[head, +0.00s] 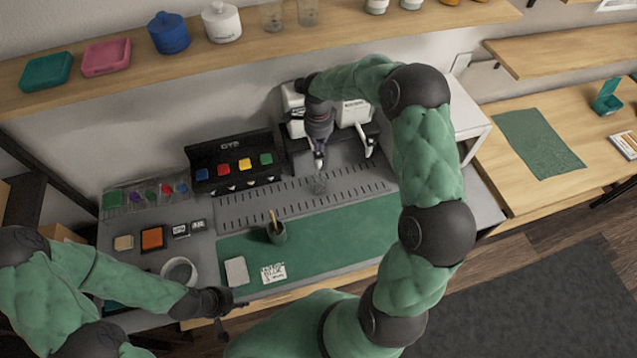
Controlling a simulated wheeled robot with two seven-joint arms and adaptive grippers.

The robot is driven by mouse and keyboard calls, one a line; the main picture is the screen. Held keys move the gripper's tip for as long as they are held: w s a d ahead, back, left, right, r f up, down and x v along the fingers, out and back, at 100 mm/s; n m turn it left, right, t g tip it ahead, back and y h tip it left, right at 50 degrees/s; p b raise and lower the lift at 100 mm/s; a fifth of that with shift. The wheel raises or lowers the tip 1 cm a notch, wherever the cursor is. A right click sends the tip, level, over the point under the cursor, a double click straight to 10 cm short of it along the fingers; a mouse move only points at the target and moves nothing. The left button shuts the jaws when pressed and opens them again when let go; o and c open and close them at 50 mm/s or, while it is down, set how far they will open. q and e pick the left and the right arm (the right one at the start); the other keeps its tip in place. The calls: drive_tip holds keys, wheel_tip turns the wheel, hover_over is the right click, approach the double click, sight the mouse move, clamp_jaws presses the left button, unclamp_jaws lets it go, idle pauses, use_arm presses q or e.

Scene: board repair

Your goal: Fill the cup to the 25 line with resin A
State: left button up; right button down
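A dispenser with white containers (355,112) and white levers stands at the back of the grey bench; its label text is too small to read. The 25 line and any resin level are not readable. My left gripper (231,318) is open and empty near the bench's front edge.
A green mat (335,235) holds a dark green cup with sticks (276,230), a pale pad (236,271) and a printed card (273,273). A black rack with coloured squares (232,165) stands left of the dispenser. A shelf (290,50) overhangs the back.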

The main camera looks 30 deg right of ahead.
drive_tip(key=shift+f+b, duration=0.9)
drive_tip(key=shift+f, duration=0.45)
idle(3.5)
drive_tip(key=shift+r, duration=0.1)
drive_tip(key=shift+r+p, duration=0.3)
drive_tip(key=shift+r, duration=0.45)
drive_tip(key=shift+r, duration=0.1)
idle(1.0)
drive_tip(key=shift+r+p, duration=1.6)
drive_tip(key=shift+r, duration=1.55)
